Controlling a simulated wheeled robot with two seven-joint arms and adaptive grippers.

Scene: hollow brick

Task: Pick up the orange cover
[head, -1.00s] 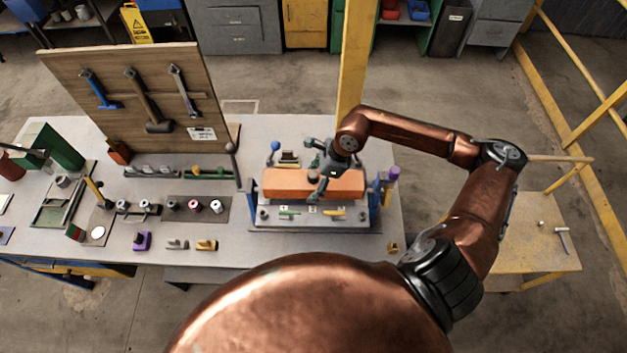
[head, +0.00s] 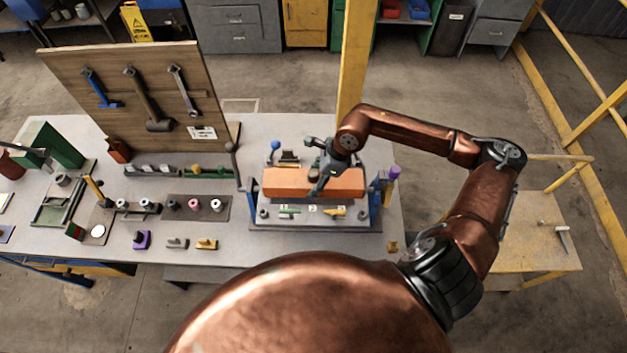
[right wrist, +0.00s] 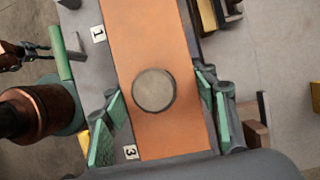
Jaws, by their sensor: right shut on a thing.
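The orange cover (head: 285,183) is a long flat slab lying across the fixture on the table. It also fills the middle of the right wrist view (right wrist: 145,40), with a round grey knob (right wrist: 154,91) on top. My right gripper (head: 318,172) is over the cover, right of its middle. Its green-padded fingers are shut on the cover's two long sides, also seen in the right wrist view (right wrist: 160,118). The gripper hides part of the cover in the head view. I cannot see a clear gap under the cover. My left gripper is not in view.
The grey fixture plate (head: 300,222) has number tags and small coloured parts in front of the cover. Blue posts (head: 375,210) flank it. A tool board (head: 150,95) stands back left. Small parts lie on the table (head: 215,263) to the left.

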